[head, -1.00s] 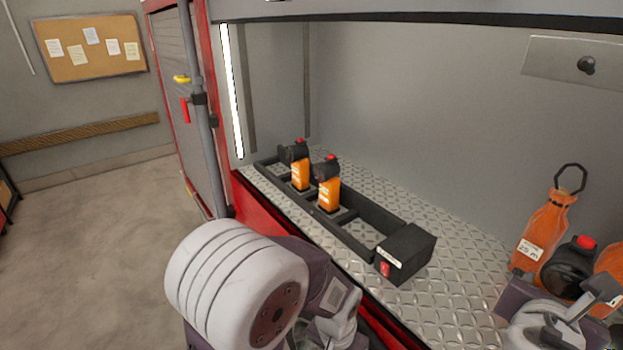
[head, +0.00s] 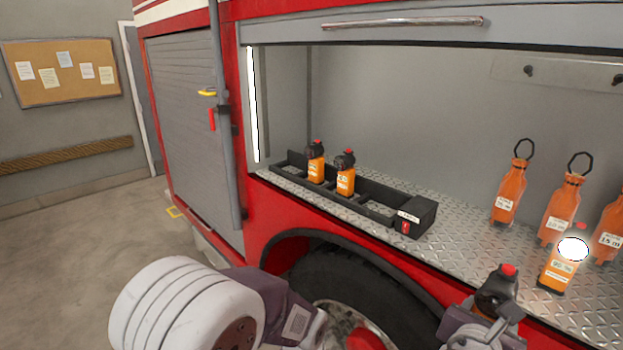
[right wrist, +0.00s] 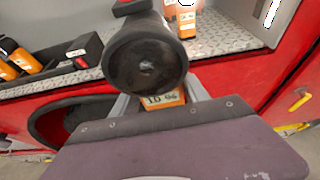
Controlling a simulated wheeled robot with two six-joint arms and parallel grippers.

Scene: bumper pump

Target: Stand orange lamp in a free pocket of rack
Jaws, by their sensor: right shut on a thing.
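My right gripper (head: 488,325) is shut on an orange lamp with a black head and red button (head: 497,288). I hold it in front of the shelf edge, right of the rack. In the right wrist view the lamp's round black head (right wrist: 146,66) hides most of its labelled orange body (right wrist: 163,99). The black rack (head: 372,190) lies on the shelf. Two orange lamps (head: 316,163) (head: 345,175) stand in it. A pocket right of them (head: 380,209) looks empty, as does one at the left end. My left gripper (head: 312,328) is low in view, its fingers unclear.
Another orange lamp with a bright white lens (head: 558,270) stands on the shelf at right, before several orange ringed bottles (head: 510,195). A black box with a red switch (head: 416,216) ends the rack. The red truck side and a tyre (head: 370,285) lie below the shelf.

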